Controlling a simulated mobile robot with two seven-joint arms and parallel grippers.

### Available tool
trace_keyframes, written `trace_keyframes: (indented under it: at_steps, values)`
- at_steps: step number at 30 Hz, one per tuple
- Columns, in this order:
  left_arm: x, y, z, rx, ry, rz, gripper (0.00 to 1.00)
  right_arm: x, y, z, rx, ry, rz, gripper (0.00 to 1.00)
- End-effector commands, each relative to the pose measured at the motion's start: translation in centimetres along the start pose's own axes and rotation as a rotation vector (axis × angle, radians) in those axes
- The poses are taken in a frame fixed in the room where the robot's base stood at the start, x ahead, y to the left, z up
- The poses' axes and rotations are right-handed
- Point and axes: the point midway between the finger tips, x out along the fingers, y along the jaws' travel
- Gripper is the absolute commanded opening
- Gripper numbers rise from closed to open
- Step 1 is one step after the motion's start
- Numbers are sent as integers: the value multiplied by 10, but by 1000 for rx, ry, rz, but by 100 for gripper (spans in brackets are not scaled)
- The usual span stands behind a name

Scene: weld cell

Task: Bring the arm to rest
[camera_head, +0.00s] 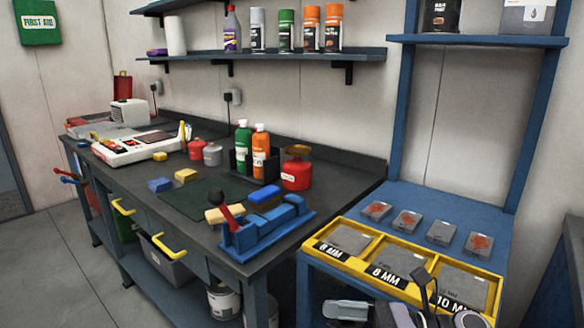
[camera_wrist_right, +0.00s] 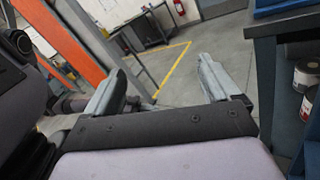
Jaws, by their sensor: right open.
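My right gripper (camera_wrist_right: 160,82) shows in the right wrist view, its two grey fingers wide apart with nothing between them. Beyond the fingers is open grey floor, and neither finger touches anything. Grey and dark parts of my own arm show at the bottom edge of the head view, in front of the yellow tray (camera_head: 345,258). My left gripper is in neither view.
The dark workbench (camera_head: 330,180) holds a blue vise-like fixture (camera_head: 265,235), bottles and a red canister (camera_head: 296,174). A blue stand (camera_head: 440,205) carries several grey plates. In the wrist view, paint cans (camera_wrist_right: 305,77) sit under the bench at right; the floor (camera_wrist_right: 185,60) ahead is clear.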

Motion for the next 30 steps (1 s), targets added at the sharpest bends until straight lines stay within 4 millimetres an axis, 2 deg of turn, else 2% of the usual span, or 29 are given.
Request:
trace_keyframes:
  at_steps: [1, 5, 8, 11, 14, 17, 21, 24, 28, 29, 30]
  values:
    - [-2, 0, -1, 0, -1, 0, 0, 3, 3, -1, 146, -100, -30, 89]
    - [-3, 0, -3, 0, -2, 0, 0, -1, -4, -4, 528, -347, -116, 89]
    - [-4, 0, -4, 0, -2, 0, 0, -15, -13, -16, 834, -537, -180, 89]
    - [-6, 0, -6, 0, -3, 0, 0, -34, -22, -38, 1144, -729, -243, 89]
    - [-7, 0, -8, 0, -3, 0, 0, -58, -27, -71, 1452, -928, -307, 89]
    - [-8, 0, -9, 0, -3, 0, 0, -83, -25, -113, 1755, -1138, -370, 89]
    - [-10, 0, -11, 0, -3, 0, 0, -116, -5, -180, 2138, -1442, -459, 89]
    - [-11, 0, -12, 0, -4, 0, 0, -133, 16, -221, 2343, -1635, -510, 89]
    - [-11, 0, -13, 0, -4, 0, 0, -146, 40, -255, 2504, -1814, -553, 89]
    - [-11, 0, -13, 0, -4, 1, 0, -148, 43, -259, -2471, 1801, 547, 89]
    - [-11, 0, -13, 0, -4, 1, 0, -150, 47, -264, -2439, 1790, 541, 89]
